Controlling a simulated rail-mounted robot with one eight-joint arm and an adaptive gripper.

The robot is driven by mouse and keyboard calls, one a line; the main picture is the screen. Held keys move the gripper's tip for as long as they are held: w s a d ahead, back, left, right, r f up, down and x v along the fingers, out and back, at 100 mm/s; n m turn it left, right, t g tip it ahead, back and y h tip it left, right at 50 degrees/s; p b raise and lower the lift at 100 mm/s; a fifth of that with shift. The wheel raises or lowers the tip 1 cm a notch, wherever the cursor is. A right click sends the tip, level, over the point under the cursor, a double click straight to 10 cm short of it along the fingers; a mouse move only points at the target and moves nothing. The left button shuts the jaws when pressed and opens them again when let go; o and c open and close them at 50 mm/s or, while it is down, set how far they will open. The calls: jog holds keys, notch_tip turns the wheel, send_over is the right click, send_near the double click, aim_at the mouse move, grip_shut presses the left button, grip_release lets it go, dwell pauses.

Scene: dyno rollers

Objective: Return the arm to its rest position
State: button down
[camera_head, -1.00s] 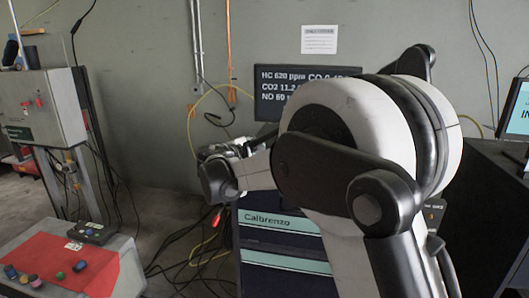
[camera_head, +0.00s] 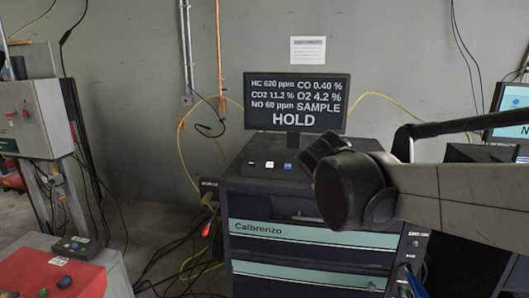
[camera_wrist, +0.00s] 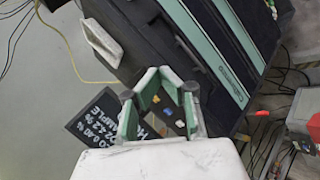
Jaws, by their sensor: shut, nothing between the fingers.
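My arm (camera_head: 440,195) reaches in from the right edge of the head view. Its dark rounded end link (camera_head: 345,190) stands in front of the Calbrenzo cabinet (camera_head: 290,240). My gripper (camera_wrist: 158,73) shows in the wrist view with green fingers. The fingertips come together and hold nothing. The gripper is over the cabinet top, close to the small buttons in that view; whether it touches anything cannot be told. The fingers are not clearly visible in the head view, where the arm's own links hide them.
A monitor (camera_head: 297,103) reading HOLD stands on the cabinet, with small buttons (camera_head: 269,165) before it. A red-topped console (camera_head: 55,278) and a grey control box (camera_head: 38,118) stand left. Another screen (camera_head: 507,112) is at right. Cables (camera_head: 190,265) lie on the floor between.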

jog(key=s+d+f+m+y+b, duration=0.1)
jog(key=s+f+m, duration=0.3)
jog(key=s, duration=0.7)
jog(key=s+f+m+g+y+b, duration=0.1)
jog(key=s+f+m+y, duration=0.2)
jog(key=s+f, duration=0.5)
jog(key=s+m, duration=0.1)
jog(key=s, duration=0.3)
jog(key=shift+s+d+y, duration=0.15)
jog(key=shift+d+y, duration=0.15)
jog(key=shift+d, duration=0.1)
